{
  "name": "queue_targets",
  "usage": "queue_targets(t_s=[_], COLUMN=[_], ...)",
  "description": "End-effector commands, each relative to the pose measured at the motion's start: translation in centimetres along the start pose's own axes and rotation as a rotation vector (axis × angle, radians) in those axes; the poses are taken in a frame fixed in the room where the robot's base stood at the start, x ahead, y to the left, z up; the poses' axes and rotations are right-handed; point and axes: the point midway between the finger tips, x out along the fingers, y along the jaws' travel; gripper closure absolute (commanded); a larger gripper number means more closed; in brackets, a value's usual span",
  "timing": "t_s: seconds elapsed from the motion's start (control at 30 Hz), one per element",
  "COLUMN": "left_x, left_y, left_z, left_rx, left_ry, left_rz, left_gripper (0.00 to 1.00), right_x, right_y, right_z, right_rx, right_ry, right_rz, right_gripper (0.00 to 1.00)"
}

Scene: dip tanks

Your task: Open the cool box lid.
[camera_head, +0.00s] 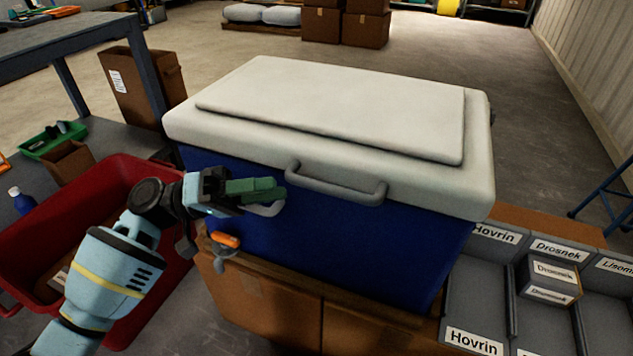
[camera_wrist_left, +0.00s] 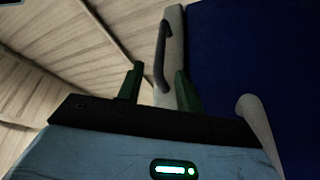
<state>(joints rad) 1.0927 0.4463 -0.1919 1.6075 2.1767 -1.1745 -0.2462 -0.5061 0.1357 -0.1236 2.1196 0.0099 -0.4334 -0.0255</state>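The cool box has a blue body (camera_head: 360,250) and a white lid (camera_head: 330,105) that lies shut on it. A grey bar handle (camera_head: 335,188) sticks out from the lid's front edge; it also shows in the left wrist view (camera_wrist_left: 161,57). My left gripper (camera_head: 280,188) is at the front of the box, just left of this handle. In the left wrist view its two green fingers (camera_wrist_left: 158,84) stand apart with nothing held, and the handle lies ahead, in line with the gap between them. My right gripper is not in view.
The box stands on cardboard cartons (camera_head: 265,305). A red crate (camera_head: 130,185) is at the left. Grey labelled bins (camera_head: 480,290) are at the right. A grey body handle (camera_head: 266,209) and an orange-tipped part (camera_head: 226,240) sit below my left gripper. The space above the lid is clear.

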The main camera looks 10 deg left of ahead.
Motion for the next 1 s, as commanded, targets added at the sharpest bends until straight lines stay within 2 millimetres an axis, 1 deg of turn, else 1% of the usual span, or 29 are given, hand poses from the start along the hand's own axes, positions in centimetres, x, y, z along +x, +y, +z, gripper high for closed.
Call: queue_targets(t_s=[0.17, 0.4, 0.5, 0.7, 0.93, 0.97, 1.0], left_x=[2.0, 5.5, 6.6, 7.6, 7.6, 7.6, 7.6], left_y=[0.1, 0.1, 0.1, 0.0, 0.0, 0.0, 0.0], left_z=[0.0, 0.0, 0.0, 0.0, 0.0, 0.0, 0.0], left_rx=[0.001, 0.001, 0.0, 0.0, -0.001, -0.001, -0.001], left_ry=[-0.002, -0.002, -0.001, 0.0, 0.0, 0.0, 0.0], left_rz=[0.003, 0.002, 0.002, 0.0, -0.001, -0.001, 0.0], left_gripper=[0.64, 0.64, 0.64, 0.64, 0.64, 0.67, 0.72], right_x=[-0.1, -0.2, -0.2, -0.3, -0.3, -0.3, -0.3], right_y=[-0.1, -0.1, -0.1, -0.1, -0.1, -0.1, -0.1], right_z=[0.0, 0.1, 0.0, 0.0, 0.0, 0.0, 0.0], right_rx=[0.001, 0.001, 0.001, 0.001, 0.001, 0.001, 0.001], right_ry=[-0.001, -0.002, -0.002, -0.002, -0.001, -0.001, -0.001], right_rz=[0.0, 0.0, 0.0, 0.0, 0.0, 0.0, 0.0], right_gripper=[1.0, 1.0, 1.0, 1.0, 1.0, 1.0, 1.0])
